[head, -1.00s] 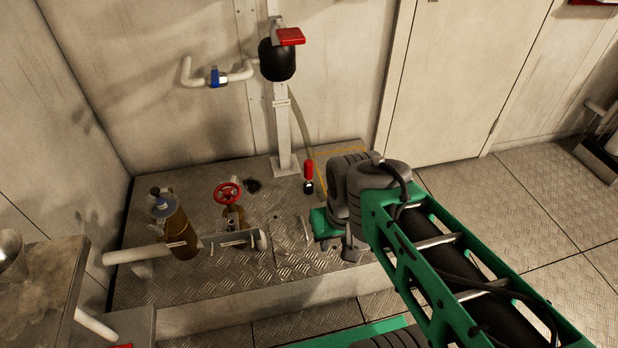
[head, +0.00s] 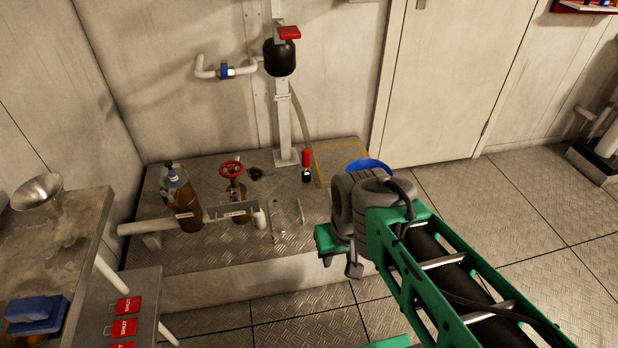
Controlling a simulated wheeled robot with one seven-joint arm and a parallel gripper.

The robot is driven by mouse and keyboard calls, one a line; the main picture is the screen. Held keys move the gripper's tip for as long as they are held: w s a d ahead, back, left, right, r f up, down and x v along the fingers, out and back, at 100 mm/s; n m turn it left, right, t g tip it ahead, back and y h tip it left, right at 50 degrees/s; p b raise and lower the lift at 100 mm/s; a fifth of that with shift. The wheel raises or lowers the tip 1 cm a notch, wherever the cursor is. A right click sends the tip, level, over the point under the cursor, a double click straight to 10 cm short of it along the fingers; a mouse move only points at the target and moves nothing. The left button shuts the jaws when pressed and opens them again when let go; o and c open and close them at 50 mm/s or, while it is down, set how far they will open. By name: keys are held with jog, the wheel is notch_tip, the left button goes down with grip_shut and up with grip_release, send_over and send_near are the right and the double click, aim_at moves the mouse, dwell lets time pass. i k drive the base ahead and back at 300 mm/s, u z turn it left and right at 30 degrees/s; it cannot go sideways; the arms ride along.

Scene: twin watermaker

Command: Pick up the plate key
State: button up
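I cannot pick out the plate key for certain in the head view. A small red-handled tool (head: 307,160) with a dark lower end stands on the raised checkered platform (head: 215,262), near the foot of the white post. Thin metal pieces (head: 301,211) stand or lie on the platform to the left of my arm; their shape is too small to tell. My gripper (head: 353,268) hangs at the platform's front right edge, right of and nearer than both. Its fingers are small and partly hidden by my wrist, and I see nothing held in them.
A red handwheel valve (head: 231,169), brown canister (head: 182,205) and white pipe (head: 147,226) occupy the platform's left side. A blue round thing (head: 370,164) is partly hidden behind my wrist. A bench (head: 88,232) with a funnel and blue block stands left.

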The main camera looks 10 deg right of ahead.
aim_at(306, 153)
jog(key=z, duration=0.4)
jog(key=i, duration=1)
jog(key=u, duration=0.75)
